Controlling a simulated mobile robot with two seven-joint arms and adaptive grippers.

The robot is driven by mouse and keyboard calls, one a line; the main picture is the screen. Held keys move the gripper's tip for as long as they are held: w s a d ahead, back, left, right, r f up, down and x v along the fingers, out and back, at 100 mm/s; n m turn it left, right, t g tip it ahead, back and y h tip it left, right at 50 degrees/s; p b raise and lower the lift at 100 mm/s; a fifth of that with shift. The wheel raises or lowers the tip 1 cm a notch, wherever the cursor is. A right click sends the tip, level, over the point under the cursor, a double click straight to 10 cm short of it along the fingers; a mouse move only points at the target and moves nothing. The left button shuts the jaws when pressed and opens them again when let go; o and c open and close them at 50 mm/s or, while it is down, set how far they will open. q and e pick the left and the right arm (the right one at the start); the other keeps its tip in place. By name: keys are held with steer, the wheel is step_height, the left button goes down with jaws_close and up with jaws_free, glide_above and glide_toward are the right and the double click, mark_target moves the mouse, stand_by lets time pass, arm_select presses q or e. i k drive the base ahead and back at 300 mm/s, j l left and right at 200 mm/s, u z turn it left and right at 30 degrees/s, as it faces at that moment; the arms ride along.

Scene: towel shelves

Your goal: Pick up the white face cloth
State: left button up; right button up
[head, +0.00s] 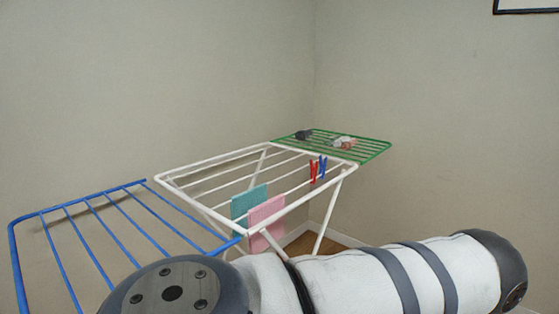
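I cannot pick out a white face cloth for certain. A small whitish and pinkish bundle (342,142) lies on the green wing of the drying rack, too small to identify. A teal cloth (247,203) and a pink cloth (267,212) hang side by side from the white middle part of the rack (200,162). Neither gripper is in view. A white and dark grey arm link of mine fills the lower part of the head view and hides the lower rack.
The rack's blue wing (12,250) sticks out at the left and its green wing (377,153) at the far right. Red (313,171) and blue (323,166) clothespins sit on the white rail. A dark item (303,134) lies on the green wing. Walls stand close behind.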

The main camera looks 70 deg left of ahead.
mark_target(337, 143)
steer(key=i+j+u, duration=0.1)
steer(key=j+u, duration=0.2)
steer(key=i+j+u, duration=0.15)
steer(key=j+u, duration=0.15)
steer(key=j, duration=0.2)
steer(key=i+j+u, duration=0.15)
steer(key=j+u, duration=0.15)
steer(key=j, duration=0.1)
